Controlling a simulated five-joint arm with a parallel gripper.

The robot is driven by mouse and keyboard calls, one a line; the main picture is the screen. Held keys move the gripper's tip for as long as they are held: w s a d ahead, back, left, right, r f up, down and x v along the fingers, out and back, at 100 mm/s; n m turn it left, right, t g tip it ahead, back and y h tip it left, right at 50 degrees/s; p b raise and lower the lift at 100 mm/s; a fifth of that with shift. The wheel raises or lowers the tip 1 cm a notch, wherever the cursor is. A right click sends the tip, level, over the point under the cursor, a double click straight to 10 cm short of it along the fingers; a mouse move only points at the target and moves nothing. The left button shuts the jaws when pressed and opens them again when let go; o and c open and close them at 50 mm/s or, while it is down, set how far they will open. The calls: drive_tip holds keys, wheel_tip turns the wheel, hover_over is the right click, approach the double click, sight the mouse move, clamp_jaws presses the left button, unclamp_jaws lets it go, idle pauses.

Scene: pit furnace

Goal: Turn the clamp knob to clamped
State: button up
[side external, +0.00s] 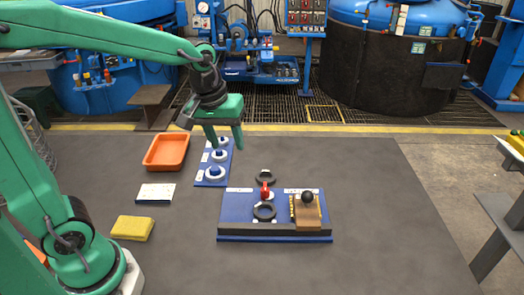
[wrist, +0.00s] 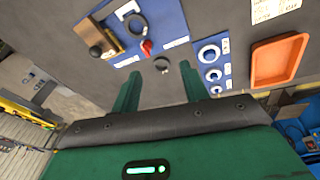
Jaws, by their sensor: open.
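A red knob (side external: 265,190), which looks like the clamp knob, stands on a blue panel (side external: 236,205) between two dark rings. In the wrist view the red knob (wrist: 147,47) sits beside a black ring (wrist: 131,17). I cannot read the panel labels, so its setting is unclear. My gripper (side external: 226,147) is open and empty, above and behind the panel to the left of the knob. Nothing touches the knob.
On the panel's right is a brown block (side external: 309,218) with a black ball (side external: 307,197). An orange tray (side external: 166,151), white card (side external: 155,192) and yellow sponge (side external: 132,228) lie left. The mat's right side is clear.

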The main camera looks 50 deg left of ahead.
sight(265, 186)
drive_tip(key=w+d+f+n+g, duration=0.1)
drive_tip(key=w+f+n, duration=0.1)
drive_tip(key=w+f, duration=0.1)
drive_tip(key=w+f+n, duration=0.1)
drive_tip(key=w+f, duration=0.2)
drive_tip(key=f, duration=0.1)
drive_tip(key=w+d+f+n+g, duration=0.1)
drive_tip(key=w+f+n, duration=0.1)
drive_tip(key=w+f, duration=0.1)
drive_tip(key=shift+w+d+f+n+g, duration=0.3)
drive_tip(key=shift+w+d+f, duration=0.1)
drive_tip(key=shift+f, duration=0.15)
drive_tip(key=shift+f, duration=0.1)
drive_tip(key=shift+f, duration=3.8)
clamp_jaws()
